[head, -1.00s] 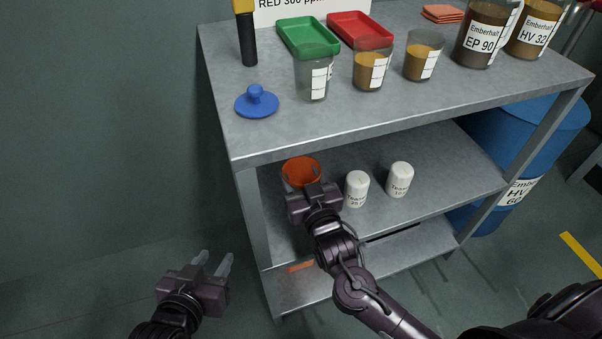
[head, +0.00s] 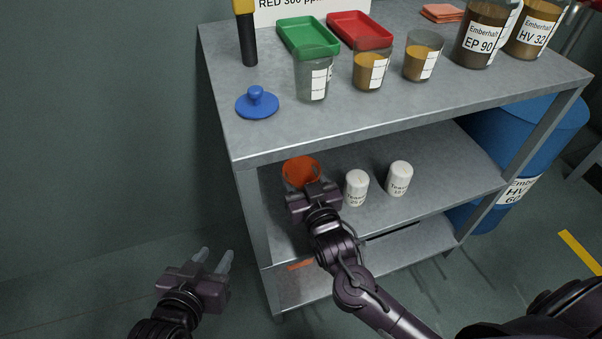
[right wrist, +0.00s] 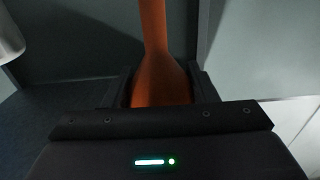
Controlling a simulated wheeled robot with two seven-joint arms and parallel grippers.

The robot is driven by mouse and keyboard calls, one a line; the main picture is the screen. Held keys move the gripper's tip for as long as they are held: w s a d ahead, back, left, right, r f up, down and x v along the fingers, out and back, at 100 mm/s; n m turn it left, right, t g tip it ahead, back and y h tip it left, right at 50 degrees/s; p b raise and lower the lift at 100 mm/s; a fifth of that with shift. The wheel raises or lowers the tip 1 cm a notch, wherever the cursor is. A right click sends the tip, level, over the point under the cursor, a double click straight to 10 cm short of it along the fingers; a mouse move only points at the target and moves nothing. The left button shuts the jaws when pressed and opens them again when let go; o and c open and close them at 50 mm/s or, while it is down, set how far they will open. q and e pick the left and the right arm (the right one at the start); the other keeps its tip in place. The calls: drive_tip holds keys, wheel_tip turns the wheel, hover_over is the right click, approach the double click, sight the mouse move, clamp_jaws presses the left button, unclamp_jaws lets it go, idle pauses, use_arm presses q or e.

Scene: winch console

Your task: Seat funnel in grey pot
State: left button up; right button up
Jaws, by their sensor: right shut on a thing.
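The orange funnel (head: 301,170) is on the middle shelf at its left end, its wide mouth upward in the head view. My right gripper (head: 312,190) is at the funnel's near side and shut on it. In the right wrist view the orange funnel (right wrist: 160,75) runs up from between the jaws (right wrist: 160,90). The grey pot cannot be made out with certainty; a grey translucent beaker (head: 312,75) with a white label stands on the top shelf. My left gripper (head: 215,262) is open and empty, low in front of the rack's left side.
Two white labelled jars (head: 356,188) stand right of the funnel on the middle shelf. A blue knobbed lid (head: 257,103), green tray (head: 307,37), red tray (head: 360,31) and amber-filled beakers (head: 371,70) are on the top shelf. A blue drum (head: 540,130) stands at right.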

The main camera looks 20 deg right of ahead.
drive_tip(key=shift+r, duration=0.1)
idle(0.3)
drive_tip(key=shift+p, duration=0.4)
drive_tip(key=shift+f+b, duration=0.85)
drive_tip(key=shift+f, duration=0.75)
drive_tip(key=shift+r, duration=0.15)
drive_tip(key=shift+r+p, duration=1.1)
drive_tip(key=shift+p, duration=0.25)
drive_tip(key=shift+p, duration=0.95)
idle(0.7)
drive_tip(key=shift+f+b, duration=0.75)
drive_tip(key=shift+f, duration=0.45)
drive_tip(key=o, duration=1)
